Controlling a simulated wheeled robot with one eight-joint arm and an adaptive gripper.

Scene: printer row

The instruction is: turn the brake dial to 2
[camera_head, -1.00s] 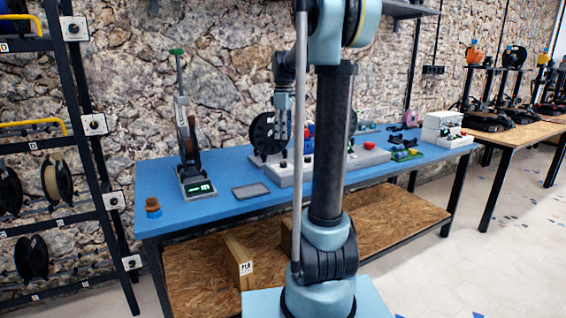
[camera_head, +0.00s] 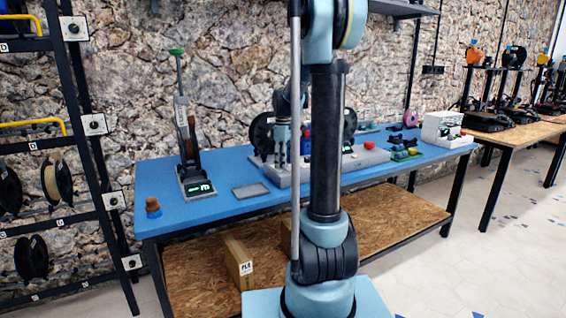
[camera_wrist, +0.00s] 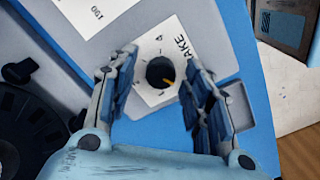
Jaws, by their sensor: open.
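The brake dial (camera_wrist: 158,71) is a round black knob with a yellow pointer mark, on a white label partly reading "AKE". In the wrist view the pointer aims to the lower right; the small digits around it are hard to read. My gripper (camera_wrist: 162,60) is open, with one finger to each side of the dial in the picture; I cannot tell whether they touch it. In the head view my gripper (camera_head: 282,152) is low over the grey machine (camera_head: 302,174) on the blue table. The dial cannot be made out there.
Another black knob (camera_wrist: 20,71) and a dark spool (camera_wrist: 28,128) lie left of the gripper in the wrist view. On the blue table (camera_head: 235,205) stand a tall lever device (camera_head: 190,150) and a grey tray (camera_head: 251,190). My arm hides part of the machine.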

